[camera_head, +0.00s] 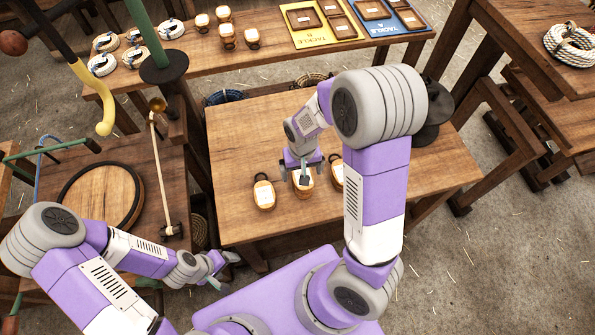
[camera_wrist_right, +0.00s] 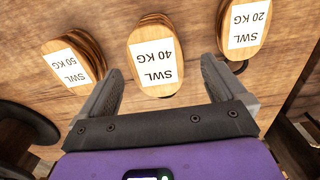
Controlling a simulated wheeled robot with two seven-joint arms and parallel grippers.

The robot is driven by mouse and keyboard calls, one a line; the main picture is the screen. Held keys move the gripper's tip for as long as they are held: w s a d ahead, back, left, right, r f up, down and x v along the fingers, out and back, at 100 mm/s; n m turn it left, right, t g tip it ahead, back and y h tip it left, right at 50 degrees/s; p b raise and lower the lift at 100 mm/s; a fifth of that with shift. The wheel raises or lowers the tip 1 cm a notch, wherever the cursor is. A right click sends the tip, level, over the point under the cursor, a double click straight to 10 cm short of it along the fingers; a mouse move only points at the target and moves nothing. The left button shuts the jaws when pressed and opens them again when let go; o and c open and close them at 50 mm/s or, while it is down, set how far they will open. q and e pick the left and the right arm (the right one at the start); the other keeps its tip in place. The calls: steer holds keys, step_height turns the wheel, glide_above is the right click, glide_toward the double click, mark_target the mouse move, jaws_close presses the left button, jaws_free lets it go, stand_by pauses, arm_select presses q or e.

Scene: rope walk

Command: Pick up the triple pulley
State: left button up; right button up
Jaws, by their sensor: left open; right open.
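Three wooden pulley blocks with white labels stand in a row on the near table (camera_head: 240,130): a left one (camera_head: 263,194), a middle one (camera_head: 303,190) and a right one (camera_head: 337,176). In the right wrist view the labels read SWL 50 KG (camera_wrist_right: 72,62), SWL 40 KG (camera_wrist_right: 156,55) and SWL 20 KG (camera_wrist_right: 243,27). Which is the triple pulley I cannot tell from the labels. My right gripper (camera_head: 303,172) is open over the middle block, its fingers either side of the 40 KG one. My left gripper (camera_head: 224,268) is open and empty, left of the near table's front.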

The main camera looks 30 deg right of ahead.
steer(key=shift+s+f+b, duration=0.3)
steer(key=shift+f, duration=0.6)
steer(key=f+b, duration=0.1)
steer(key=f, duration=0.1)
steer(key=f+b, duration=0.1)
steer(key=f, duration=0.2)
steer(key=shift+w+d, duration=0.2)
steer(key=shift+r, duration=0.15)
steer(key=c, duration=1.5)
step_height(320, 180, up, 10)
steer(key=p, duration=0.3)
steer(key=shift+p, duration=0.35)
